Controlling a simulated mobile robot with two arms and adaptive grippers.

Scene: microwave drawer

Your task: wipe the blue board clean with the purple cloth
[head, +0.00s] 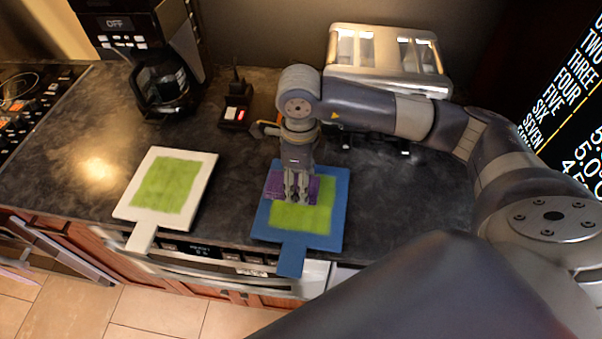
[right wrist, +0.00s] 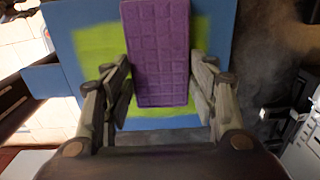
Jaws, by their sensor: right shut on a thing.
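The blue board (head: 292,262) lies on the dark counter with its handle pointing at the front edge. A green patch (head: 298,218) covers much of its middle, and part of the patch also shows in the right wrist view (right wrist: 95,42). The purple cloth (head: 279,184) lies over the far part of the green patch; in the right wrist view the cloth (right wrist: 160,50) sits between the fingers. My right gripper (head: 298,198) points down over the board and is shut on the cloth. Whether the cloth presses on the board is hard to tell. My left gripper is not in view.
A white board (head: 142,238) with its own green patch lies to the left. A coffee maker (head: 165,80), a small black device with a red light (head: 236,110) and a metal toaster (head: 385,55) stand behind. Bare counter lies between the boards.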

